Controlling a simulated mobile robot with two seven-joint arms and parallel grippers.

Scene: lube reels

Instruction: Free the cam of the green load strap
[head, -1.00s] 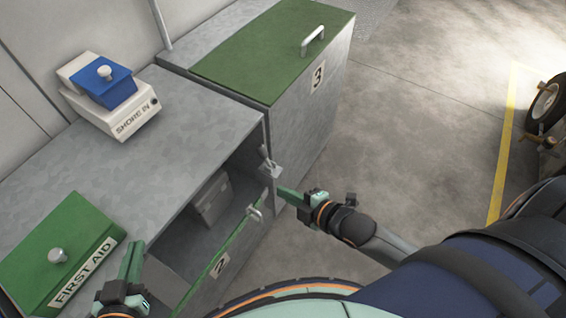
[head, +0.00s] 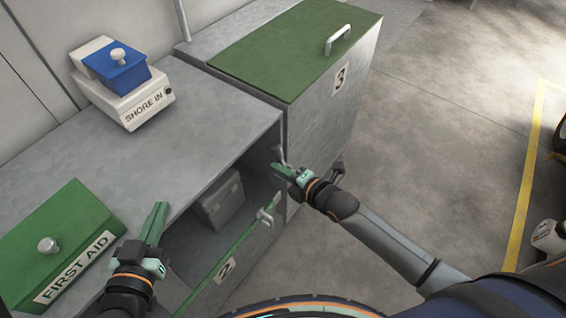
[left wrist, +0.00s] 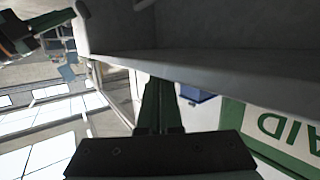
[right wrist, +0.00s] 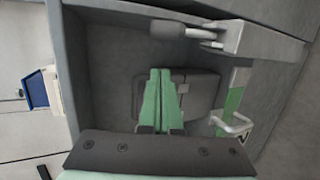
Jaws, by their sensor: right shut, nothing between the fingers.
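I cannot make out a green load strap or its cam in any view. My right gripper (head: 276,168) is shut and empty. In the head view it is at the right end of the open compartment, by a small metal lever fitting (head: 280,154) that it partly hides. In the right wrist view its green fingers (right wrist: 161,76) point into the compartment, below a grey-ended lever on a bracket (right wrist: 238,38), apart from it in the picture. My left gripper (head: 160,208) looks shut and empty, beside the first aid box; its fingers also show in the left wrist view (left wrist: 160,85).
A grey case (head: 222,200) sits inside compartment 2, whose green-edged front (head: 240,238) with a handle (head: 266,216) stands open. The green first aid box (head: 65,235) and white shore-in box (head: 150,105) are on the counter. Cabinet 3 (head: 320,115) stands behind.

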